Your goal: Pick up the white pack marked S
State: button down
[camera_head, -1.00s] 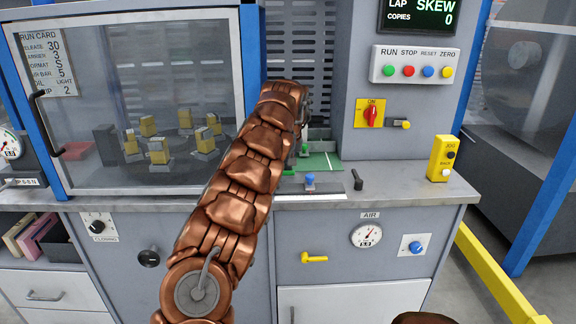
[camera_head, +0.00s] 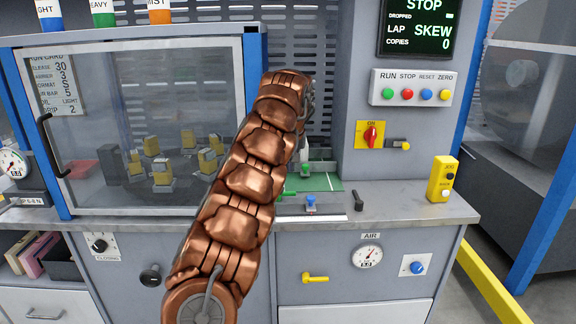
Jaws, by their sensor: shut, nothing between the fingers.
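I cannot make out a white pack marked S in this view. My arm reaches up and forward across the middle of the picture, toward the bench by the slotted panel. Its copper links hide part of the bench and the cabinet edge. My gripper is hidden behind the end of the arm, so its fingers do not show.
The grey bench top (camera_head: 410,205) holds a green mat (camera_head: 325,182), a blue-knobbed part (camera_head: 310,202) and a yellow jog box (camera_head: 441,180). A yellow rail (camera_head: 490,285) runs along the right floor.

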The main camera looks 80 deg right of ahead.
aim_at(304, 154)
jog(key=k, duration=1)
